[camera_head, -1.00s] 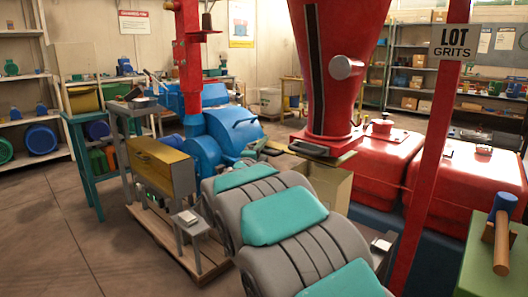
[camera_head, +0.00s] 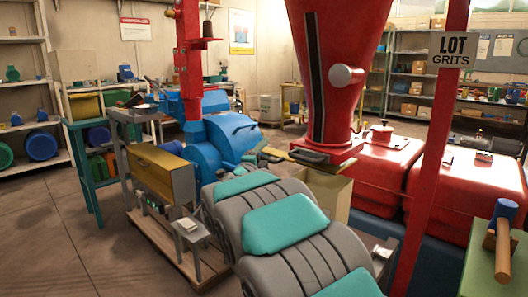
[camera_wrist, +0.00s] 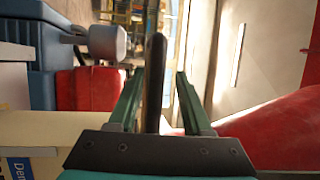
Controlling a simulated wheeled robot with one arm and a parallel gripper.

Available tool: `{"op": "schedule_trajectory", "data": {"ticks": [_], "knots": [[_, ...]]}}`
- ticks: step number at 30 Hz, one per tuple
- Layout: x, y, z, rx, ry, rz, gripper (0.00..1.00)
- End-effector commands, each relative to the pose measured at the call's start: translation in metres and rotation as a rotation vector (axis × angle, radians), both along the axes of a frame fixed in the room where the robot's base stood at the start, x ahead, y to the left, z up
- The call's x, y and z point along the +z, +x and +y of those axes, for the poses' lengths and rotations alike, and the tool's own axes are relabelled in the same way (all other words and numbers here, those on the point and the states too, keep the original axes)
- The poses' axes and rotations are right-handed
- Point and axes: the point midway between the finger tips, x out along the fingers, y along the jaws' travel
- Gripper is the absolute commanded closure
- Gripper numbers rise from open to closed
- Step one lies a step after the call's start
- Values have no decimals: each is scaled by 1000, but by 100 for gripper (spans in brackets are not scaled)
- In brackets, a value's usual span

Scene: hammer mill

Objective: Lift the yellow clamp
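I cannot pick out the yellow clamp for certain. In the head view a small dull yellow-green piece (camera_head: 275,152) shows beside the red hopper's base, partly hidden; I cannot tell if it is the clamp or part of my gripper. A dark handle (camera_head: 310,157) juts from the hopper's base. In the wrist view my gripper (camera_wrist: 157,75) has its two green fingers apart. A dark upright bar (camera_wrist: 155,75) stands between them, with a visible gap on each side. I cannot tell what the bar belongs to.
The red hopper (camera_head: 346,40) rises at the centre, above a cardboard box (camera_head: 330,192). Red tanks (camera_head: 385,158) stand to its right, the blue mill (camera_head: 205,155) to its left. A red post (camera_head: 428,150) and a hammer (camera_head: 503,240) are at the right.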

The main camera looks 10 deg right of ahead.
Motion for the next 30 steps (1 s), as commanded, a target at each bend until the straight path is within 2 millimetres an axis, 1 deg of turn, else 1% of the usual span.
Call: {"op": "schedule_trajectory", "data": {"ticks": [5,8,11,18,21,25,30], "knots": [[0,-1,0,0,1,1,53],[-3,-6,4,2,0,3,53],[-7,-16,12,3,1,5,53],[-12,-49,31,4,1,3,53],[-13,-58,36,3,-1,2,53],[-13,-64,39,0,-1,-1,53],[-14,-66,40,-1,0,0,53]]}}
